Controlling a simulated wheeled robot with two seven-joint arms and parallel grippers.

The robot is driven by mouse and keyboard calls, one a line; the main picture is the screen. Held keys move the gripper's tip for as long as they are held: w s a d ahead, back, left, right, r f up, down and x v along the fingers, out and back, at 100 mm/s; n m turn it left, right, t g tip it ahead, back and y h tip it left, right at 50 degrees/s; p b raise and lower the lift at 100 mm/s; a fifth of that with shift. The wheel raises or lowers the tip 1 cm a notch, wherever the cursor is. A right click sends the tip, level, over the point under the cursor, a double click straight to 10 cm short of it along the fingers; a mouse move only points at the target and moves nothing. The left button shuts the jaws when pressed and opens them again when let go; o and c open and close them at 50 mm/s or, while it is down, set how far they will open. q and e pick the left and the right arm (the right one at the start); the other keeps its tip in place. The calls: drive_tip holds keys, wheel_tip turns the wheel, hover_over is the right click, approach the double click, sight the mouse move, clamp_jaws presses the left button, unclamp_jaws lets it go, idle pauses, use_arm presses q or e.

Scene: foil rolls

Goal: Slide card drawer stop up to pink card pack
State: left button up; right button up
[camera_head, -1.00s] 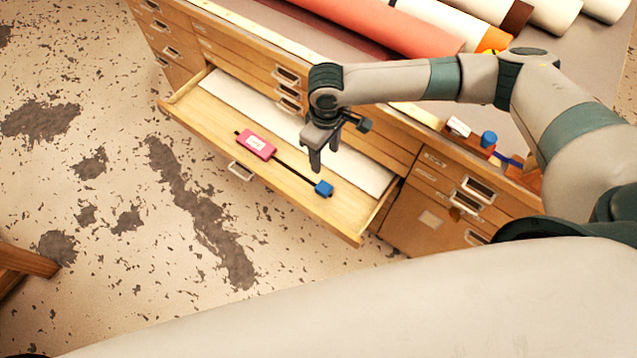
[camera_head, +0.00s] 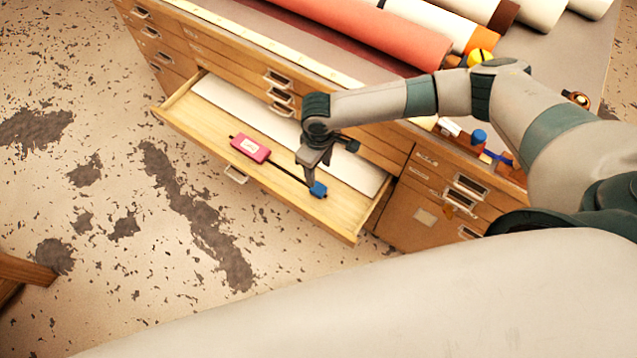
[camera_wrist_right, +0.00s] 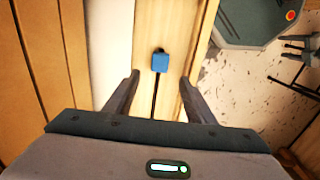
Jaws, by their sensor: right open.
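The card drawer (camera_head: 340,215) is pulled out of the wooden cabinet. The pink card pack (camera_head: 250,148) lies in it toward the left, on a thin black rail (camera_head: 284,172). The blue stop (camera_head: 318,189) sits at the right end of the rail, apart from the pack. My right gripper (camera_head: 310,183) is open above the rail, with its fingertips close to the stop in the head view. In the right wrist view the blue stop (camera_wrist_right: 160,62) shows beyond and between the open fingers (camera_wrist_right: 157,82); I see no contact. My left gripper is not in view.
A white sheet or board (camera_head: 235,105) lies in the back of the drawer. Rolls (camera_head: 375,33) lie on the cabinet top, with a blue-capped item (camera_head: 479,138) near its front edge. The floor in front of the drawer is open.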

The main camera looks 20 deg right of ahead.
sight(318, 188)
wheel_tip(318, 188, down, 11)
drive_tip(key=shift+r+p, duration=0.2)
drive_tip(key=shift+p, duration=0.5)
drive_tip(key=shift+w, duration=0.1)
clamp_jaws()
